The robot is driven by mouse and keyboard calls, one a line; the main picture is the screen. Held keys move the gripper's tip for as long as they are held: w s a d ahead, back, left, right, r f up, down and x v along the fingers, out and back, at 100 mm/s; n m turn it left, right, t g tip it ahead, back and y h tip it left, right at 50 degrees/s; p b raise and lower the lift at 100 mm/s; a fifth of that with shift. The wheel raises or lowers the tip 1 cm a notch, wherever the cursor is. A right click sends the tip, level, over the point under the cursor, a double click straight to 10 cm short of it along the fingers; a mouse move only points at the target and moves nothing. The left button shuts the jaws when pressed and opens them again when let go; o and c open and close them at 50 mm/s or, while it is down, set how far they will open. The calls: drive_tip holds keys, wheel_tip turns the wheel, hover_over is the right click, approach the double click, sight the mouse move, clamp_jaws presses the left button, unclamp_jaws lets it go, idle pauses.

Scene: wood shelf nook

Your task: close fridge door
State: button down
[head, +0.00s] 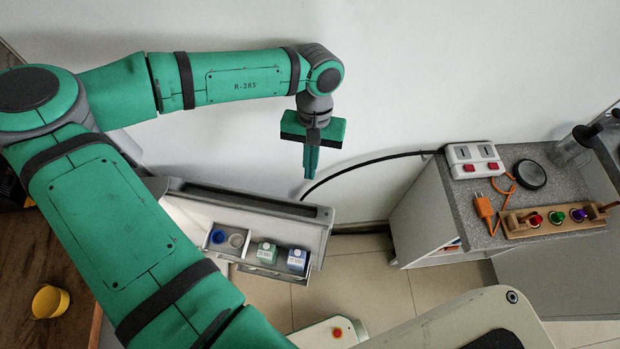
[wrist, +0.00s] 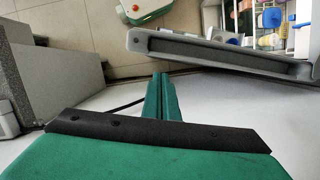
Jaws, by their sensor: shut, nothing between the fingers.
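The fridge door (head: 268,203) stands open in the lower middle of the head view. Its inner side faces the bottom of the picture, with bins holding cups and small bottles. In the wrist view the door (wrist: 215,52) runs across the upper right, its bins on the far side. My gripper (head: 310,168) is shut and empty, pointing down by the wall, near the right end of the door's top edge. In the wrist view its fingers (wrist: 160,82) are together, with a visible gap to the door. The fridge body is mostly hidden behind my arm.
A grey counter (head: 520,155) at right holds a power strip (head: 472,160), an orange plug (head: 484,207) and a wooden rack (head: 555,220). A black cable (head: 360,164) runs along the wall beside my gripper. Tiled floor (head: 355,285) lies clear between door and counter.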

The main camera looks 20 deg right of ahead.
drive_tip(key=x, duration=0.9)
drive_tip(key=shift+f, duration=0.2)
